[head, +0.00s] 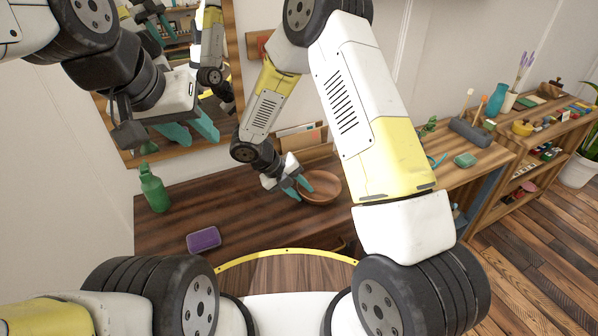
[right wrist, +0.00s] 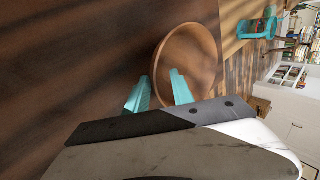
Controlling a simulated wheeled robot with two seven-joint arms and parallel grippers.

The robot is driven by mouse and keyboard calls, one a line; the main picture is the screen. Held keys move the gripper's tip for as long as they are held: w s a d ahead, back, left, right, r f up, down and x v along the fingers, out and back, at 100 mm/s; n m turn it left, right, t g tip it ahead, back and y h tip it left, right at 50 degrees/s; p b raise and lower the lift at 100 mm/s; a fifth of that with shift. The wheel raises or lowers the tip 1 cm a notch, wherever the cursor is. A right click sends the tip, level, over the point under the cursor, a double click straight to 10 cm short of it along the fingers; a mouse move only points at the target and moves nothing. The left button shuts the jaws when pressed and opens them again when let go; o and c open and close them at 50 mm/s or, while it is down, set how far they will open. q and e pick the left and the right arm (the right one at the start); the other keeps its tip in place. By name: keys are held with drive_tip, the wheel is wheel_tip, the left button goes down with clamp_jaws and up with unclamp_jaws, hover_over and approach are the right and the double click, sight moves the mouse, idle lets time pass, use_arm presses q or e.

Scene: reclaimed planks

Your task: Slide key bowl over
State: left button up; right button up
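The key bowl is a round, shallow brown wooden bowl (head: 326,186), empty, upright on the dark plank tabletop (head: 250,197). It also shows in the right wrist view (right wrist: 197,52). My right gripper (head: 299,188) is at the bowl's left rim. In the right wrist view its two teal fingers (right wrist: 160,80) are apart, one outside the bowl and one over its inside, with the rim between them. I cannot tell whether either finger touches the rim. My left gripper (head: 204,140) is open and empty, raised in front of the mirror, away from the bowl.
A green bottle (head: 154,191) and a purple case (head: 203,239) stand on the left part of the tabletop. A letter holder (head: 304,143) is at the wall behind the bowl. A framed mirror (head: 233,60) hangs above. Bare planks lie left of the bowl.

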drive_tip(key=v, duration=0.7)
drive_tip(key=shift+r, duration=0.25)
drive_tip(key=s+d+r+m+y, duration=0.25)
drive_tip(key=d+r+m, duration=0.25)
drive_tip(key=r+m, duration=0.35)
drive_tip(key=s+d+r+m+y, duration=0.1)
drive_tip(key=s+d+r+m, duration=0.35)
drive_tip(key=r+m, duration=0.4)
drive_tip(key=s+d+r+m+t+y, duration=0.2)
drive_tip(key=s+r+m, duration=0.3)
drive_tip(key=m, duration=0.5)
drive_tip(key=s+d+r+m+t+y, duration=0.2)
drive_tip(key=s+r+m, duration=0.3)
drive_tip(key=m, duration=0.6)
drive_tip(key=shift+s+y, duration=0.75)
